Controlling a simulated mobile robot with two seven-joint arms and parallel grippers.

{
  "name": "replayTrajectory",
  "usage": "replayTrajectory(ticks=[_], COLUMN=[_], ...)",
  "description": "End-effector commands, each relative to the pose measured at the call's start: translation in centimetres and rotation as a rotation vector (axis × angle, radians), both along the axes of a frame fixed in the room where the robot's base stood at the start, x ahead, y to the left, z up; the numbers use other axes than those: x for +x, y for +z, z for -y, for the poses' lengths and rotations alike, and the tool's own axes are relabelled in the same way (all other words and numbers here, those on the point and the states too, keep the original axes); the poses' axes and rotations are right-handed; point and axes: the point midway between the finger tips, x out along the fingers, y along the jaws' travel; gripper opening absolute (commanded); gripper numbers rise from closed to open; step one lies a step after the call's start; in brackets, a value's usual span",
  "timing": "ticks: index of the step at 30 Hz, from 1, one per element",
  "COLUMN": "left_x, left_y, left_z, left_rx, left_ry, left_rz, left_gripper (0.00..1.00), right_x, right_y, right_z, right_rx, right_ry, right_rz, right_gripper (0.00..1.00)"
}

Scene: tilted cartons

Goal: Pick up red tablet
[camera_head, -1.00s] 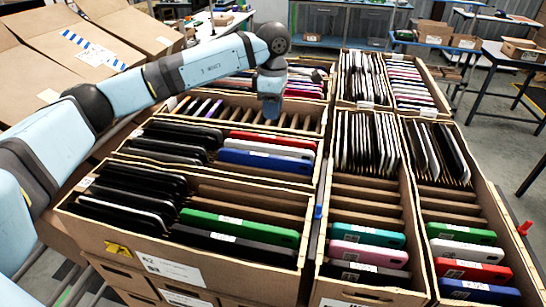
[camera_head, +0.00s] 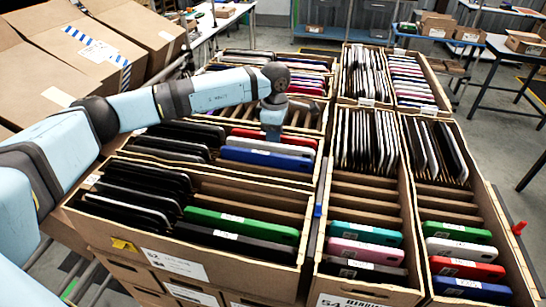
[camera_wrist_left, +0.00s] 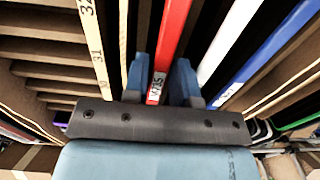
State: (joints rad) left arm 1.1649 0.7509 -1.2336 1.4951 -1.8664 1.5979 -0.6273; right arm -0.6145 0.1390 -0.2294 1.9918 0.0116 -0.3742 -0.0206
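A red tablet (camera_head: 262,135) stands on edge in the middle-left carton, in front of it a white tablet (camera_head: 270,146) and a blue one (camera_head: 268,158). My left gripper (camera_head: 271,132) points down over the red tablet. In the left wrist view, the open fingers (camera_wrist_left: 160,82) are on either side of the red tablet (camera_wrist_left: 171,38), near its labelled end. Whether a finger touches it cannot be told. The white tablet (camera_wrist_left: 232,38) is just right of the right finger. Another red tablet (camera_head: 465,268) stands in the front right carton. My right gripper is not in view.
Carton walls and slot dividers (camera_head: 355,190) surround the tablets. Black tablets (camera_head: 175,140) stand left in the same carton. A green tablet (camera_head: 240,226) is in the front carton. Large open boxes (camera_head: 75,50) stand at the back left.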

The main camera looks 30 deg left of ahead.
Motion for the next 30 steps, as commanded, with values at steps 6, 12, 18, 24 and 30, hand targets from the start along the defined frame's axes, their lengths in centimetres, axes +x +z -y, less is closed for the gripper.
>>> replayTrajectory(ticks=[6, 12, 18, 24, 30], left_x=[0.0, 0.0, 0.1, 0.1, 0.1], left_y=[0.1, 0.2, 1.1, 3.7, 7.5], left_z=[0.0, 0.0, 0.0, 0.0, 0.0], left_rx=[-0.001, 0.0, 0.0, -0.001, -0.002], left_ry=[0.0, 0.0, 0.001, 0.001, -0.001], left_rz=[0.001, 0.002, 0.003, 0.004, 0.006], left_gripper=[0.0, 0.0, 0.0, 0.0, 0.0], right_x=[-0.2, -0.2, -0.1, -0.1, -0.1], right_y=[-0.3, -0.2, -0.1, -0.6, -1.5], right_z=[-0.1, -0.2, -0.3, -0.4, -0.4], right_rx=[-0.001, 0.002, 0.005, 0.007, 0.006], right_ry=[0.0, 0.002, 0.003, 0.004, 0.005], right_rz=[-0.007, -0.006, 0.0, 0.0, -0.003], right_gripper=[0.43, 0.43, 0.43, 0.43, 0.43])
